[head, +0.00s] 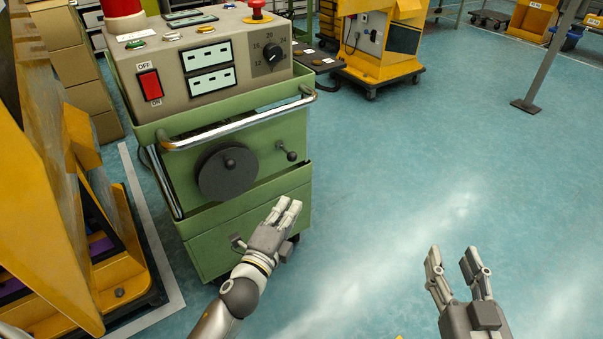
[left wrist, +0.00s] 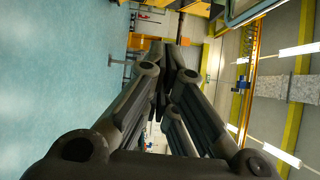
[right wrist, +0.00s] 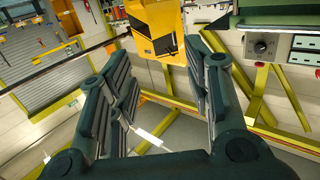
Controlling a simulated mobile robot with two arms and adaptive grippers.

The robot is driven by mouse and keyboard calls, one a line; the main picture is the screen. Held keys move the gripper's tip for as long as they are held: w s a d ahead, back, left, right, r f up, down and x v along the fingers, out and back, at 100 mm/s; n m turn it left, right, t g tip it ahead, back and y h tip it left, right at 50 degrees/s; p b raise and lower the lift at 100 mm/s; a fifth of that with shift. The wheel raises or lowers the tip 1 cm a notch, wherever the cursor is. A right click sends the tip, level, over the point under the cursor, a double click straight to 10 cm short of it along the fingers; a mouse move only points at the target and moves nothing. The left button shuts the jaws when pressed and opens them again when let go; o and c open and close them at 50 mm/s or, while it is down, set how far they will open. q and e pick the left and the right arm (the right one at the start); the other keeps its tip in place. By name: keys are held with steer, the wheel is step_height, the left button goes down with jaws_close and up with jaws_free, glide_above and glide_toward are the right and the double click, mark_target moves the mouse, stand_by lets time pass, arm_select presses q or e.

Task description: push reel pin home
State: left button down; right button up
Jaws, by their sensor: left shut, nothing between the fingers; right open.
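A dark round reel (head: 222,184) with a knob at its centre is on the front of the green cart (head: 240,226). A small dark pin (head: 287,152) with a rounded end sticks out of the panel to the right of the reel. I cannot tell how deep it sits. My left gripper (head: 288,207) is shut and empty, below and in front of the reel and pin, apart from both. Its fingers also meet in the left wrist view (left wrist: 165,75). My right gripper (head: 452,257) is open and empty over bare floor, well right of the cart; the right wrist view shows its spread fingers (right wrist: 165,75).
A metal handrail (head: 235,125) runs across the cart front above the reel. The control box (head: 222,62) with a red switch stands on top. A yellow machine (head: 40,190) is close on the left. The blue-green floor (head: 400,150) at right is clear.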

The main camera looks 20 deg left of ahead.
mark_target(291, 155)
arm_select(q)
steer(key=w+a+b, duration=0.2)
steer(key=w, duration=1.1)
steer(key=shift+r, duration=0.15)
arm_select(e)
step_height(291, 155, up, 9)
steer(key=s+t+y, duration=0.1)
steer(key=t+y, duration=0.1)
steer(key=t, duration=0.3)
steer(key=shift+s+a+r+t, duration=0.15)
steer(key=shift+s+a+t, duration=0.15)
steer(key=shift+a, duration=0.15)
